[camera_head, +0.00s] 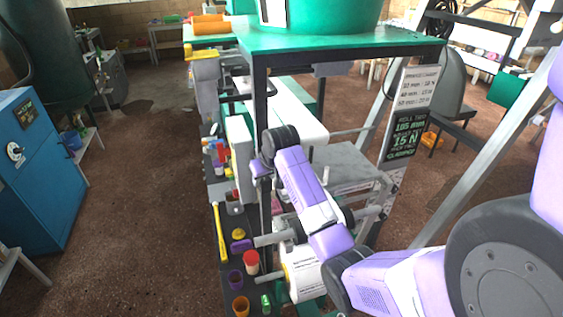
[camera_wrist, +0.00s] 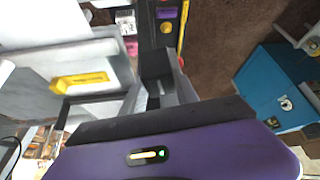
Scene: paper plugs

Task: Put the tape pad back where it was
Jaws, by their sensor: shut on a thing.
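My gripper (camera_wrist: 163,92) shows in the wrist view, with its purple body along the bottom and its grey fingers reaching up the middle. It is shut on a dark grey block (camera_wrist: 155,62), which I take to be the tape pad; its far end sits just beside a dark shelf strip. The fingers hide part of the block. In the head view my arm reaches to the green-topped machine (camera_head: 340,42), and the wrist is beside its dark post. What the gripper holds cannot be made out there.
A dark shelf (camera_head: 222,262) along the machine carries a yellow stick (camera_head: 220,232), a yellow knob (camera_head: 239,234), a purple block (camera_head: 241,246), a red-capped jar (camera_head: 251,263) and cups. Grey rods (camera_head: 270,239) stick out near my arm. A blue cabinet (camera_head: 38,170) stands left across open floor.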

